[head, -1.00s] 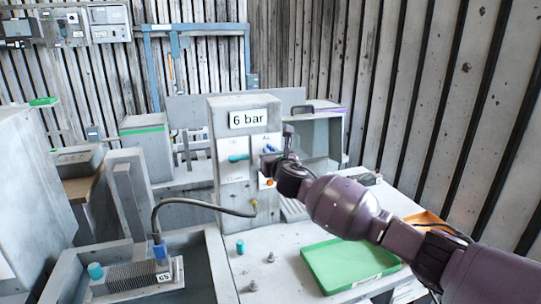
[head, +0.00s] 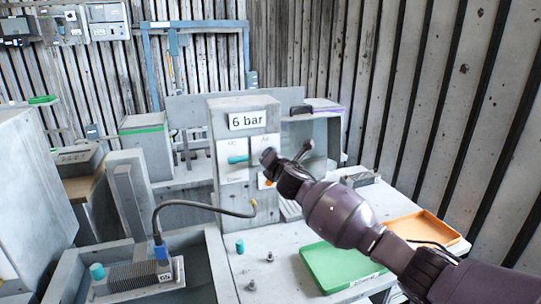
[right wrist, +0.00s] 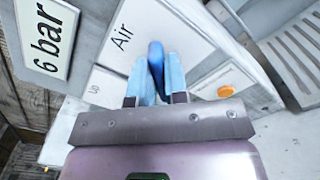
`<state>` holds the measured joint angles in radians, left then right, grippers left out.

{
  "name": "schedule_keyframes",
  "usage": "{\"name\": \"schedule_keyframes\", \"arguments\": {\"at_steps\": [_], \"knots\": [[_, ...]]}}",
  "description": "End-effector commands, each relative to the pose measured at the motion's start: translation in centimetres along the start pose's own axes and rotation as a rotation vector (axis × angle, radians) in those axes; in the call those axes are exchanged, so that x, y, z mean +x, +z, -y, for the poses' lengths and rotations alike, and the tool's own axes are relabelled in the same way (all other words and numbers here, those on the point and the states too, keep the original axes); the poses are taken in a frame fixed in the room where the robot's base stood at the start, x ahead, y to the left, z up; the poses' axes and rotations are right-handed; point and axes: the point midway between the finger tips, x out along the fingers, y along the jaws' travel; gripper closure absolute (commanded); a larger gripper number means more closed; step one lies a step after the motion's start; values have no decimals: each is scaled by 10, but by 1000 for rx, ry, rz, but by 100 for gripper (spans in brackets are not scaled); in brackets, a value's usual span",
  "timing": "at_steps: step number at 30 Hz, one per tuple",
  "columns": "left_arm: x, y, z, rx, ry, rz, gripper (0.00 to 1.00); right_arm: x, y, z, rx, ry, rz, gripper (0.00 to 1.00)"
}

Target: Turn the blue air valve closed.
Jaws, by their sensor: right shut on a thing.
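The grey housing (head: 247,106) carries a "6 bar" sign and two white panels. The blue air valve handle (right wrist: 156,58) is on the panel marked "Air" in the right wrist view. My right gripper (right wrist: 157,80) has its two light-blue fingers on either side of that handle and is shut on it. In the head view my right gripper (head: 268,158) is at the right-hand panel and hides the handle. A teal handle (head: 237,159) lies level on the left-hand panel. My left gripper is not in view.
An orange button (right wrist: 226,91) is beside the valve. A hose (head: 205,204) runs from the housing to a block at lower left. A green tray (head: 330,268) and an orange tray (head: 428,228) lie on the bench (head: 285,243), with small pegs near the green tray.

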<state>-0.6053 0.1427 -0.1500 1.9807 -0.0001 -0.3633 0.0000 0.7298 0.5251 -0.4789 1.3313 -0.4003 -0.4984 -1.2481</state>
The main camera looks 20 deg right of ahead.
Motion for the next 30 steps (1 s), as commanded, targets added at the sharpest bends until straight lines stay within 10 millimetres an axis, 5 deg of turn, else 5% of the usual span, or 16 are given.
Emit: {"name": "schedule_keyframes", "arguments": {"at_steps": [18, 30], "knots": [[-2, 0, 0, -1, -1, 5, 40, 0, -2, 4, 567, -2, 0, 100], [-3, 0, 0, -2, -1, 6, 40, 0, -2, 5, 782, 0, 0, 100]]}}
